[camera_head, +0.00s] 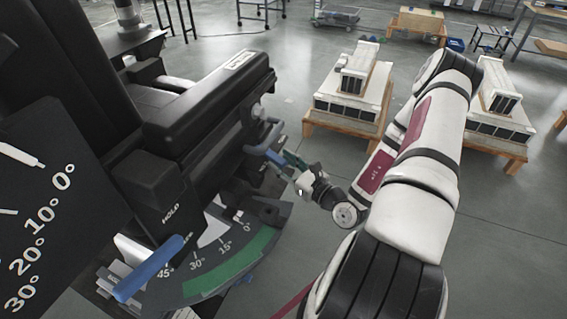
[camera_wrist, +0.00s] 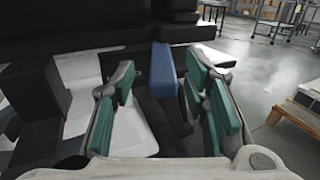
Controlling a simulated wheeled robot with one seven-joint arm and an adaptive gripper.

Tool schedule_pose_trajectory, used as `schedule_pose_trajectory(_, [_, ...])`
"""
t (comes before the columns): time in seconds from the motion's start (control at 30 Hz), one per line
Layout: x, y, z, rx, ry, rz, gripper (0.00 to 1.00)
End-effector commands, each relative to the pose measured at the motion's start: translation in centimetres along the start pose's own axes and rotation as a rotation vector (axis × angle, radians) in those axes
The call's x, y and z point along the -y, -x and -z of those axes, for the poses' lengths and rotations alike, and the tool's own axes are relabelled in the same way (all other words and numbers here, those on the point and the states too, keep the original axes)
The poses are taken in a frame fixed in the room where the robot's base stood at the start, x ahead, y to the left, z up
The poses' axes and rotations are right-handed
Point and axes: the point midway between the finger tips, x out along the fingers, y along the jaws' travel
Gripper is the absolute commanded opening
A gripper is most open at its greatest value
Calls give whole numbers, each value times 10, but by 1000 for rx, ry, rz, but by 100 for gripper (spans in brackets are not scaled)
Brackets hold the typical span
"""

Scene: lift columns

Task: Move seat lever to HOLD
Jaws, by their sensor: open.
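A blue lever (camera_head: 265,152) sticks out from the side of the black seat machine, and its handle (camera_wrist: 163,72) shows in the wrist view. My gripper (camera_head: 292,163), with green finger pads, is at this handle. In the wrist view my gripper (camera_wrist: 165,100) is open, with one finger on each side of the blue handle; contact is not clear. A second, larger blue lever (camera_head: 148,268) sits at the lower left, away from my gripper. A HOLD label (camera_head: 171,214) is on the black housing above it. I cannot tell which lever is the seat lever.
A curved angle scale with a green band (camera_head: 225,277) lies below the machine. A large dark dial (camera_head: 40,205) is at the left. Pale units on wooden pallets (camera_head: 345,120) stand behind my arm. Grey floor (camera_head: 500,225) is clear at the right.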

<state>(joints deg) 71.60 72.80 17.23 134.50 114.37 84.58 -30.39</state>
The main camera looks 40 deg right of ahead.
Motion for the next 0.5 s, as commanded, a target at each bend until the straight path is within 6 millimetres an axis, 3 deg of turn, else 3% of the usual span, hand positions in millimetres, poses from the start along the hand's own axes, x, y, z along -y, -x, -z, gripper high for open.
schedule_pose_trajectory(0.27, [1, 2, 0, 0, 1, 2, 42])
schedule_pose_trajectory(0.5, [1, 34, 0, -2, 0, 4, 42])
